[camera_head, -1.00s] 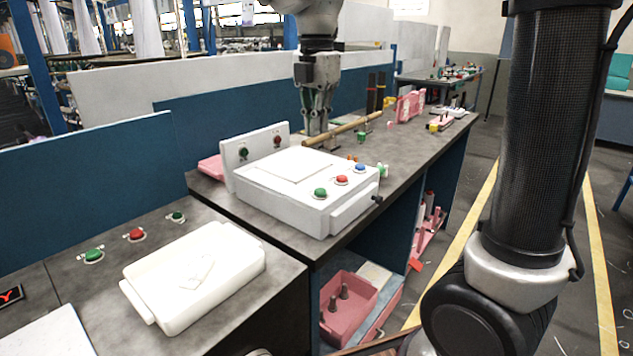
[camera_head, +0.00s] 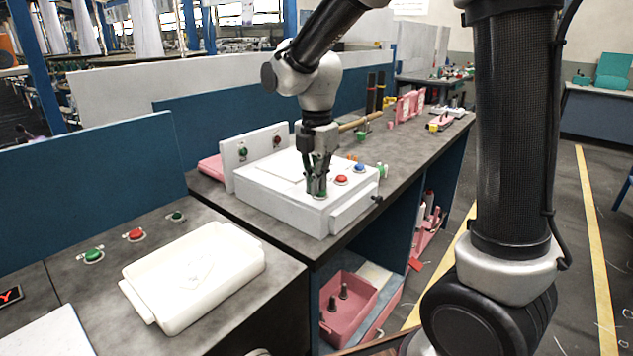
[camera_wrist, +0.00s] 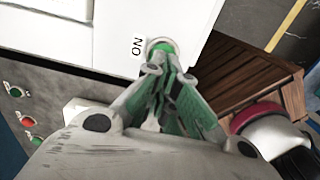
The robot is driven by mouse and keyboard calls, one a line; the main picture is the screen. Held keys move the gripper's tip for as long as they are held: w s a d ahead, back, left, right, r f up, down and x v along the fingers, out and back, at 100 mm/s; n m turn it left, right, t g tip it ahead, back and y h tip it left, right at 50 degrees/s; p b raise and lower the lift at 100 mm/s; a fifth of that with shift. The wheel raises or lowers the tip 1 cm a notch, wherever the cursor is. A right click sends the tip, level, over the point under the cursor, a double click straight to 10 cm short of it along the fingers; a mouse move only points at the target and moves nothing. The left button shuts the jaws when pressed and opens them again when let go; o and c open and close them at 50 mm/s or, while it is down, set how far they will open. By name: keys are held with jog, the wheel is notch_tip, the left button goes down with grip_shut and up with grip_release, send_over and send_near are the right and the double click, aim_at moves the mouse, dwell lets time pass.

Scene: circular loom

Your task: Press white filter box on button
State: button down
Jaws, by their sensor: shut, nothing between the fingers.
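The white filter box (camera_head: 285,212) sits on the dark counter. On its top near the front are a green button (camera_head: 320,197), a red button (camera_head: 341,180) and a blue button (camera_head: 360,168). My gripper (camera_head: 317,192) is shut and empty, pointing down at the green button and partly covering it. In the wrist view my gripper's fingertips (camera_wrist: 172,72) are right by the green button (camera_wrist: 160,46), beside the label "ON". I cannot tell whether the fingertips touch the button.
An upright panel (camera_head: 258,150) with a green and a red button stands behind the box. A white tray (camera_head: 150,312) lies on the nearer counter at left, with more buttons behind it. A wooden rod (camera_head: 358,123) and pink parts lie farther along the counter.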

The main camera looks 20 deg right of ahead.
jog(key=shift+s+f, duration=0.25)
jog(key=shift+f, duration=0.8)
notch_tip(320, 180, up, 15)
jog(key=shift+w+f, duration=0.15)
jog(key=shift+w, duration=0.15)
jog(key=s+d+f+m+t, duration=0.2)
jog(key=s+d+m, duration=0.6)
jog(key=s+m, duration=0.2)
jog(key=s+d+f+m+t, duration=0.2)
jog(key=s+d+m, duration=0.6)
jog(key=m, duration=0.6)
jog(key=shift+s+d+f, duration=0.35)
jog(key=shift+s+d, duration=0.05)
jog(key=shift+s, duration=0.7)
